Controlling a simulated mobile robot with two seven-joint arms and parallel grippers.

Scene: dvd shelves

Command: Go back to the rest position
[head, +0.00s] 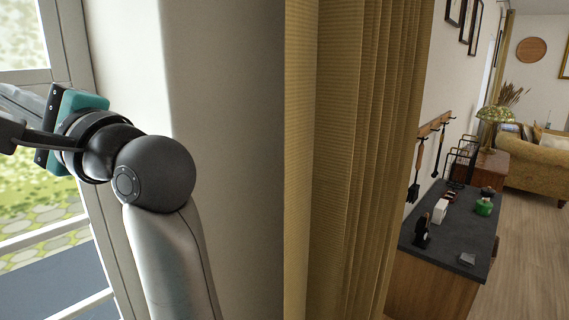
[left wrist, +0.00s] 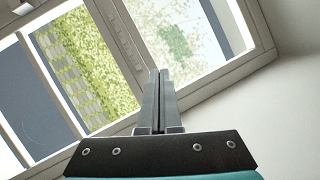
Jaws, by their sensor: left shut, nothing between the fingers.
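My left arm rises at the left of the head view, bent at a dark round joint. My left gripper (head: 8,130) points left there, towards the window, and its fingertips are cut off by the picture's edge. In the left wrist view the left gripper (left wrist: 159,78) shows its two grey fingers pressed together with nothing between them. The fingers point towards the window frame; I cannot tell how far off it is. My right gripper is in neither view.
A white-framed window (left wrist: 105,50) and a pale wall (head: 225,150) are close to my left arm. A yellow-brown curtain (head: 350,150) hangs in the middle. Beyond it are a dark-topped cabinet (head: 450,235) with small objects, a sofa (head: 540,170) and open wooden floor (head: 530,255).

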